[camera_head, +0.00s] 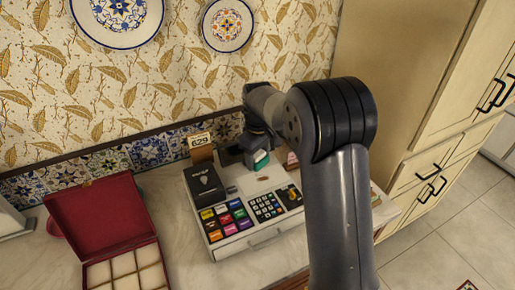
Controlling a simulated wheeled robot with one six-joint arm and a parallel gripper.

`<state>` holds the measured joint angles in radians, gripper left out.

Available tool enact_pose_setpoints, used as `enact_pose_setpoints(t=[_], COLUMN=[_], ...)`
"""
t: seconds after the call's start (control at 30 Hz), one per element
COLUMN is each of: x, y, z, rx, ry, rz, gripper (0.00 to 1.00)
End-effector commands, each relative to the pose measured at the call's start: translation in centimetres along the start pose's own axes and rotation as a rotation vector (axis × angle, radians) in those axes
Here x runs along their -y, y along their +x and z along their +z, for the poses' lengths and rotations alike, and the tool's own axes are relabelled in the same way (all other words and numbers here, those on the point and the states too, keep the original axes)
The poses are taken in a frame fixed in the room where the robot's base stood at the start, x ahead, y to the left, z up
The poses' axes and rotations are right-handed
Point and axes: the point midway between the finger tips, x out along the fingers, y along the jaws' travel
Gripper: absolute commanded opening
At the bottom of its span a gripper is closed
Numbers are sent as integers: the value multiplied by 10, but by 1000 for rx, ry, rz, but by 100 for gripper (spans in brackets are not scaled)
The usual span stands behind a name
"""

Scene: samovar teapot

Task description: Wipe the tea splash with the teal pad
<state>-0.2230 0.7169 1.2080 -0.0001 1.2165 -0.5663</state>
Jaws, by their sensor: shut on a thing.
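The teal pad (260,160) is a small block with a pale part, above the back of a white cash register (229,184). My gripper (251,152) is shut on the pad, with its dark fingers partly hidden. A small brownish mark (263,179) on the register's pale top, just in front of the pad, looks like the tea splash. I cannot tell whether the pad touches the surface.
An open red box (103,211) with pale compartments stands at the left. The tiled wall is close behind. Cabinets (419,80) stand at the right. Some counter before the register is clear.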

Motion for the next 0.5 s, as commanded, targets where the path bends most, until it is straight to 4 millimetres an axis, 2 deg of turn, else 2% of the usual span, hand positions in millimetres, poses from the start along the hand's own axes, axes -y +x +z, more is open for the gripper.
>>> enact_pose_setpoints(t=[0.27, 0.5], x=[0, 0], y=[19, 45], z=[0, 0], rx=[1, 0], ry=[0, 0], rz=[-1, 0], gripper=[37, 37])
